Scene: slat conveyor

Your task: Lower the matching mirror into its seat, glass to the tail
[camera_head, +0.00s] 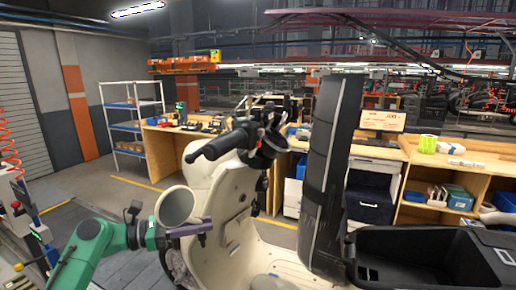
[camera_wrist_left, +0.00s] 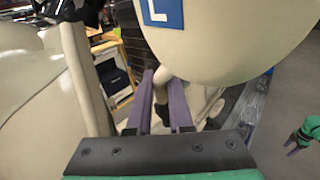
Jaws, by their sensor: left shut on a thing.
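My left gripper (camera_head: 205,228) is shut on the stalk of a round mirror (camera_head: 178,206). In the head view the mirror's grey glass shows, tilted, inside a pale rim. In the left wrist view its cream back carries a blue label with a white L (camera_wrist_left: 162,12). The purple fingers (camera_wrist_left: 160,100) are around the stalk there. The mirror is left of and below the scooter's black handlebar (camera_head: 215,147), apart from it. The mirror seat is not clear among the dark handlebar parts. A small green gripper with purple tips (camera_wrist_left: 303,137), likely my right one, shows at the wrist view's right edge.
The cream scooter's front shield (camera_head: 208,185) stands close beside my left gripper. Its tall black raised seat (camera_head: 328,175) and open black storage bin (camera_head: 425,250) are to the right. Wooden workbenches (camera_head: 430,160) and a blue-shelved rack (camera_head: 125,127) stand behind.

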